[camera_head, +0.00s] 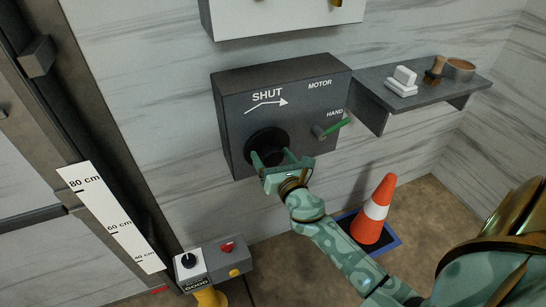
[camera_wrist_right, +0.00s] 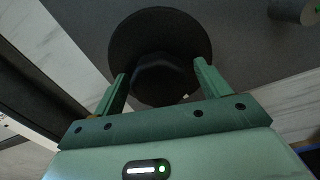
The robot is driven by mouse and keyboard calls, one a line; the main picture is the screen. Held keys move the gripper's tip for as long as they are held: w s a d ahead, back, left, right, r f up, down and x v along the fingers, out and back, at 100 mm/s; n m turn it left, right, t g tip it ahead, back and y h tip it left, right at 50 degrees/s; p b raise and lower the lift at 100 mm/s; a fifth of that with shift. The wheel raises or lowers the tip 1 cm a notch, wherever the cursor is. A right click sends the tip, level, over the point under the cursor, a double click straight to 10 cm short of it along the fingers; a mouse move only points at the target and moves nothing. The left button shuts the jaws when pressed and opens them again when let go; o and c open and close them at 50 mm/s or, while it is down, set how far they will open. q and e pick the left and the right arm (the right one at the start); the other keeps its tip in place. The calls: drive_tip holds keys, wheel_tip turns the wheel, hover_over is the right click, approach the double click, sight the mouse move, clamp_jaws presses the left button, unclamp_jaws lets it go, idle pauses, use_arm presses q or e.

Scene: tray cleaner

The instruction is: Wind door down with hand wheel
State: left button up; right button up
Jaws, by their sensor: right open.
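A dark grey drive box (camera_head: 230,110) on the wall is marked SHUT with an arrow to the right, MOTOR and HAND. A round black hand wheel (camera_head: 262,141) sits low on its front face. My right gripper (camera_head: 271,156) is open in front of the wheel, its fingers pointing at it. In the right wrist view the wheel (camera_wrist_right: 160,28) fills the top middle, and its hub (camera_wrist_right: 160,75) lies between the two spread fingers (camera_wrist_right: 160,78); I cannot tell if they touch it. A green-handled lever (camera_head: 333,128) points toward HAND. The door (camera_head: 30,178) is at the left. My left gripper is out of view.
A height scale (camera_head: 116,220) stands beside the door. A control box (camera_head: 213,262) with a black knob and a red button is below. A shelf (camera_head: 425,97) with small items is on the right. An orange cone (camera_head: 374,211) stands on the floor.

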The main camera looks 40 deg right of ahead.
drive_tip(key=c, duration=1)
drive_tip(key=shift+o, duration=0.2)
drive_tip(key=m, duration=0.3)
drive_tip(key=shift+m, duration=0.4)
drive_tip(key=o, duration=1)
drive_tip(key=shift+c, duration=0.2)
use_arm(q)
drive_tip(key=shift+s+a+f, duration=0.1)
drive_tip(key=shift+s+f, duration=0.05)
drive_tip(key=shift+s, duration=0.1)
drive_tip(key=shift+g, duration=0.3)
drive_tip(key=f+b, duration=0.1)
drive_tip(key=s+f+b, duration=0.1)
drive_tip(key=b, duration=0.1)
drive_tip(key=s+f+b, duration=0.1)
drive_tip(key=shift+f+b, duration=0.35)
use_arm(e)
drive_tip(key=v, duration=1.6)
